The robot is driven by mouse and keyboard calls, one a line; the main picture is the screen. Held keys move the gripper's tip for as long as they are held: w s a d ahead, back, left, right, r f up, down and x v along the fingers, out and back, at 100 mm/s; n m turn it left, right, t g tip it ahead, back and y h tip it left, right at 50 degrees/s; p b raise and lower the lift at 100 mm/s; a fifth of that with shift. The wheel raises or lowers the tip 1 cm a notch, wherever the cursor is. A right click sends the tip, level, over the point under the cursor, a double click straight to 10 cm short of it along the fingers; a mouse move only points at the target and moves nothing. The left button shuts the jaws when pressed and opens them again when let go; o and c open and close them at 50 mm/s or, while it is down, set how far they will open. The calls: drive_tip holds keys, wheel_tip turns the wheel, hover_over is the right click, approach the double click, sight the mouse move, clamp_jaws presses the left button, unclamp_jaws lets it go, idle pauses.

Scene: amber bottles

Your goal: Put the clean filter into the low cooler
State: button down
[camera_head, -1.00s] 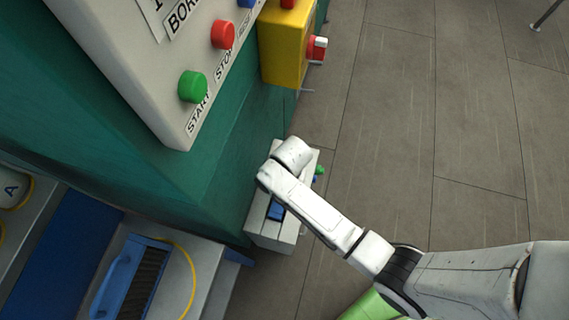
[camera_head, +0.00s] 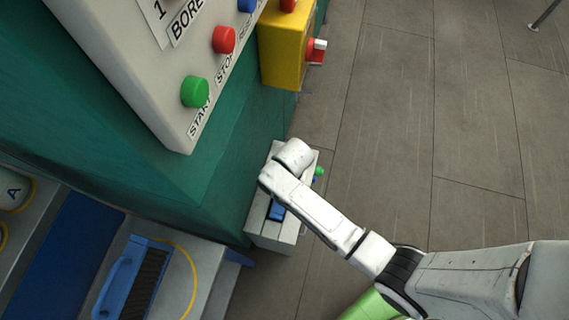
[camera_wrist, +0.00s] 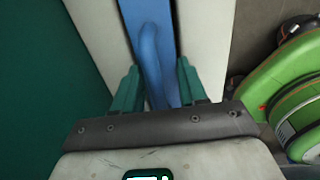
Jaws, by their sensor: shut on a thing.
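The low cooler (camera_head: 286,234) is a pale box on the floor against the green machine, partly hidden by my arm. A blue part, which looks like the filter (camera_head: 277,211), shows at its top. In the wrist view the blue filter (camera_wrist: 148,14) lies between the cooler's two pale sides (camera_wrist: 203,40). My gripper (camera_wrist: 157,78) has its teal fingers shut on the filter's raised blue handle. How deep the filter sits is hidden. My gripper is hidden behind my arm in the head view.
A blue-framed, dark-ribbed piece with a handle (camera_head: 132,281) lies on a grey surface (camera_head: 205,268) at lower left. The control panel (camera_head: 150,75) and a yellow box (camera_head: 284,45) with red knobs jut out above the cooler. Open floor (camera_head: 400,140) lies to the right.

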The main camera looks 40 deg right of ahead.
drive_tip(key=c, duration=0.8)
unclamp_jaws()
drive_tip(key=shift+s+d+f, duration=0.35)
drive_tip(key=shift+s, duration=0.1)
drive_tip(key=shift+o, duration=1.4)
drive_tip(key=shift+d+r, duration=0.1)
drive_tip(key=shift+r, duration=0.35)
wheel_tip(320, 180, up, 10)
drive_tip(key=p, duration=0.1)
drive_tip(key=shift+r, duration=0.25)
drive_tip(key=s+d+r+m, duration=0.3)
drive_tip(key=s+m, duration=0.4)
drive_tip(key=m, duration=0.5)
drive_tip(key=s+d+r+m, duration=0.3)
drive_tip(key=s+m, duration=0.5)
drive_tip(key=m, duration=0.5)
drive_tip(key=shift+s+d+r+m+h, duration=0.15)
drive_tip(key=shift+d+r+m+h, duration=0.15)
drive_tip(key=shift+r+h, duration=0.1)
